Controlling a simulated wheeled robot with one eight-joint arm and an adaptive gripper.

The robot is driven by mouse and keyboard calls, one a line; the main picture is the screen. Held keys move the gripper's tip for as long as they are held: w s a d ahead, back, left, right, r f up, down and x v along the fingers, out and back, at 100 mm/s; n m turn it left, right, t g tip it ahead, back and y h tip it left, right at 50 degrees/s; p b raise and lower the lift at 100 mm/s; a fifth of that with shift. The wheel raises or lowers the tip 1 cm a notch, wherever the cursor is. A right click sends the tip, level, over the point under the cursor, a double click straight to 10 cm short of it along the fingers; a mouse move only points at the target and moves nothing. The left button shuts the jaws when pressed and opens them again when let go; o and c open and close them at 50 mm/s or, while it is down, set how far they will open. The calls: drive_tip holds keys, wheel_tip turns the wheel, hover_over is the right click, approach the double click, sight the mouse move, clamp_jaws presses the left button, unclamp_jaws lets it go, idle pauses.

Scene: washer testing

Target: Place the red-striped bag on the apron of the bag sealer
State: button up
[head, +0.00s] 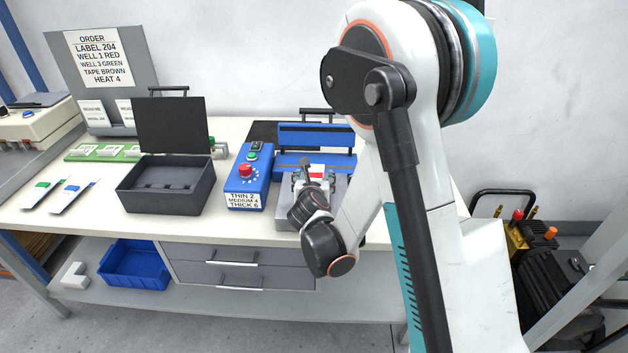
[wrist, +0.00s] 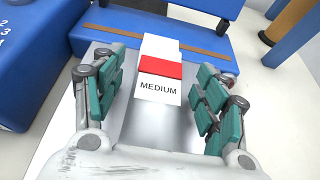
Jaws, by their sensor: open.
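The red-striped bag (wrist: 157,88) is white with a red band and the word MEDIUM. It lies on the grey metal apron (wrist: 142,127) of the blue bag sealer, its far end reaching toward the brown strip at the sealer's bar (wrist: 205,45). My gripper (wrist: 158,92) is open, with a finger on each side of the bag and visible gaps between. In the head view, my gripper (head: 308,175) is over the apron (head: 284,212), and the bag (head: 317,171) shows partly past it. The blue sealer (head: 316,135) stands behind.
A blue control box (head: 249,178) with a red knob stands left of the sealer. Left of it is an open dark case (head: 165,190). Two bags with green and blue stripes (head: 55,194) lie on the bench's left. An order sign (head: 93,58) stands behind.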

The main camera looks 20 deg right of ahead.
drive_tip(key=p+v, duration=0.1)
drive_tip(key=v, duration=1.1)
drive_tip(key=shift+r, duration=0.1)
drive_tip(key=shift+c, duration=0.2)
idle(0.6)
